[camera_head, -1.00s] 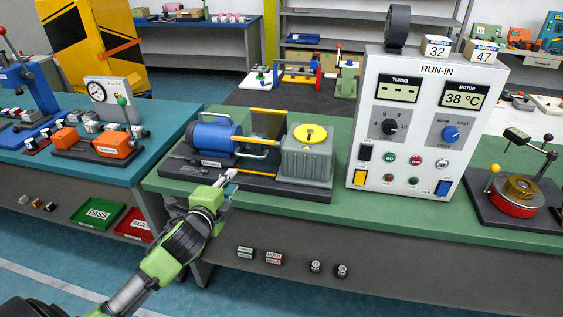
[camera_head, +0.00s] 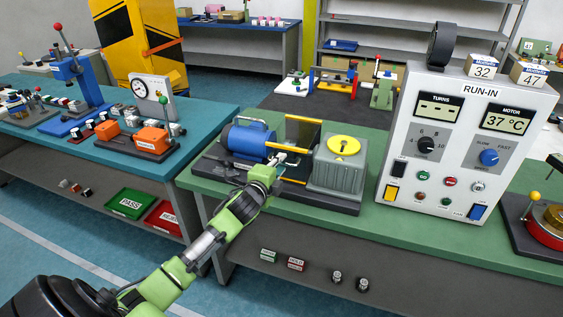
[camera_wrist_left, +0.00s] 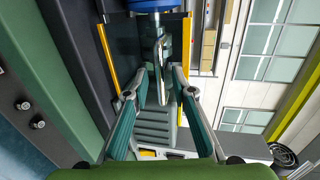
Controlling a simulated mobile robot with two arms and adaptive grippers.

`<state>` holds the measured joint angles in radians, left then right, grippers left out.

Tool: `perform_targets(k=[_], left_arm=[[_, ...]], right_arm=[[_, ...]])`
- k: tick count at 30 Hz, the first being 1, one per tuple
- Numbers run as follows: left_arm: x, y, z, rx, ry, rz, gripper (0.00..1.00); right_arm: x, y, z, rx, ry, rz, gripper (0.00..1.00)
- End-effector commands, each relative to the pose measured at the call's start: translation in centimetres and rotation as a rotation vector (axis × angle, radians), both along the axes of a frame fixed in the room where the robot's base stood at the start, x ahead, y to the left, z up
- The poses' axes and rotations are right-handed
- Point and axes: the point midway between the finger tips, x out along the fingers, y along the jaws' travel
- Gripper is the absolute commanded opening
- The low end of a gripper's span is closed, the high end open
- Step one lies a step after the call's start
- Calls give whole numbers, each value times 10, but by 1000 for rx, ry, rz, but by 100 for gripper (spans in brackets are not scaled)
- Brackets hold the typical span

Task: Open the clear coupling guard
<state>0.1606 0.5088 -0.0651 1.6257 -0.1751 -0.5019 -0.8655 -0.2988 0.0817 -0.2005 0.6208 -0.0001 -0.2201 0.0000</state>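The machine has a blue motor (camera_head: 249,140) on the left and a grey gearbox (camera_head: 338,174) with a yellow disc on the right. Between them is the clear coupling guard (camera_head: 303,132), with dark panes and yellow edge strips. Its yellow edges also show in the left wrist view (camera_wrist_left: 107,58). My left gripper (camera_head: 283,159) is at the front of the guard and hides part of it. In the left wrist view my left gripper (camera_wrist_left: 161,80) has its fingers apart, on either side of a slim silver handle-like part (camera_wrist_left: 161,62). Contact is unclear. My right gripper is not in view.
The run-in panel (camera_head: 465,140) stands right of the gearbox on the green bench (camera_head: 420,235). A teal bench (camera_head: 120,165) with a dial gauge and orange fixture is on the left. Green and red trays (camera_head: 130,203) lie on its lower shelf. Aisle floor separates the benches.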

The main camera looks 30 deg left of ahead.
Motion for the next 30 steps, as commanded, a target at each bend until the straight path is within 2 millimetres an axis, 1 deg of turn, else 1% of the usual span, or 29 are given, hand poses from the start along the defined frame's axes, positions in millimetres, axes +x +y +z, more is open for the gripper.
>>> perform_targets(k=[1,6,16,17,18,19,20,26,30], left_arm=[[5,1,0,-1,0,0,24],[15,3,-3,0,0,-1,24],[17,3,-4,0,0,-2,24],[17,3,-4,0,0,-2,21],[17,3,-4,0,0,-1,11],[17,3,-4,0,0,-1,3],[17,3,-4,0,0,-1,0],[17,3,-4,0,0,-1,0],[20,3,1,0,-1,-1,0]], right_arm=[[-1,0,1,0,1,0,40],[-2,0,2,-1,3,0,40],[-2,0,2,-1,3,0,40],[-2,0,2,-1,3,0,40],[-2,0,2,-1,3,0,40],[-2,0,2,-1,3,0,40],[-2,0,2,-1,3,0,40],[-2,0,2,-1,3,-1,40],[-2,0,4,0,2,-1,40]])
